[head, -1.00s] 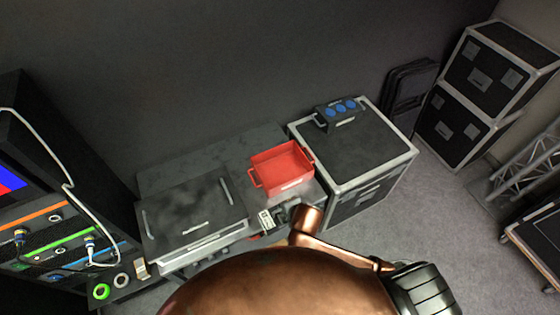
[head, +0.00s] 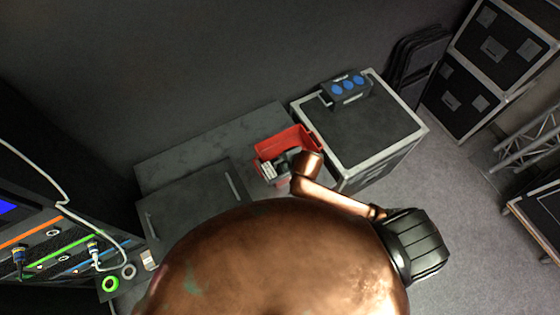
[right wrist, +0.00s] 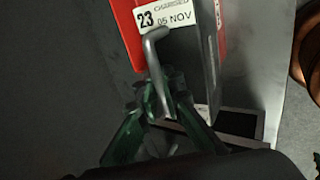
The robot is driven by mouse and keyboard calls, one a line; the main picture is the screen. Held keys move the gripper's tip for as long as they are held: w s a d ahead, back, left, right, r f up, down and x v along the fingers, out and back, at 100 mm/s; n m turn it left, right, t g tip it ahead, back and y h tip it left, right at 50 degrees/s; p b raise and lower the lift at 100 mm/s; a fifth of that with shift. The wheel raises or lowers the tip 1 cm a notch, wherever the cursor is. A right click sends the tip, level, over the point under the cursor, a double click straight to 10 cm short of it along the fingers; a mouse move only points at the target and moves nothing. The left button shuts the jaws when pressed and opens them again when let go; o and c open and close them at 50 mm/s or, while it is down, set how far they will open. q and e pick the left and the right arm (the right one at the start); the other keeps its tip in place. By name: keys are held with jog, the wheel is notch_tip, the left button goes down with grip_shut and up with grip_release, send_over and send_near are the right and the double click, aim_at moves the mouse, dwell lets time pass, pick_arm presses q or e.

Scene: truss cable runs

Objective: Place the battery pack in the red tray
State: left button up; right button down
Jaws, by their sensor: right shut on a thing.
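The battery pack (head: 268,171) is a small dark grey block with a white label, partly hidden by my right gripper. The red tray (head: 291,137) lies behind and around the pack in the head view. The pack overlaps the tray's near part; I cannot tell its height over the floor. The red tray (right wrist: 126,30) also shows beside the pack. My left gripper is out of view.
A black flight case (head: 370,125) with a blue-dialled box (head: 347,88) on it stands right of the tray. A dark lidded case (head: 190,205) is to the left, and a rack with cables (head: 60,245) farther left. My copper arm hides the foreground.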

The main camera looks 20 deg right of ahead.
jog(key=w+d, duration=0.1)
jog(key=w+d+f, duration=0.1)
jog(key=w, duration=0.1)
jog(key=shift+d+f+p, duration=0.1)
jog(key=shift+d+p, duration=0.25)
jog(key=shift+d, duration=0.05)
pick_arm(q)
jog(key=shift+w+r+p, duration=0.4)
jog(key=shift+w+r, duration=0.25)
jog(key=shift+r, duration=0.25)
pick_arm(e)
jog(key=w+d+f, duration=0.1)
jog(key=d+f, duration=0.1)
jog(key=f, duration=0.2)
jog(key=w+d+f, duration=0.1)
jog(key=w+f, duration=0.1)
jog(key=f, duration=0.3)
jog(key=shift+w+d+f, duration=0.2)
jog(key=shift+w+d, duration=0.05)
jog(key=shift+d, duration=0.15)
jog(key=c, duration=2.5)
grip_release()
jog(key=shift+s+f, duration=0.15)
jog(key=shift+f, duration=0.05)
jog(key=o, duration=0.4)
jog(key=shift+r, duration=0.1)
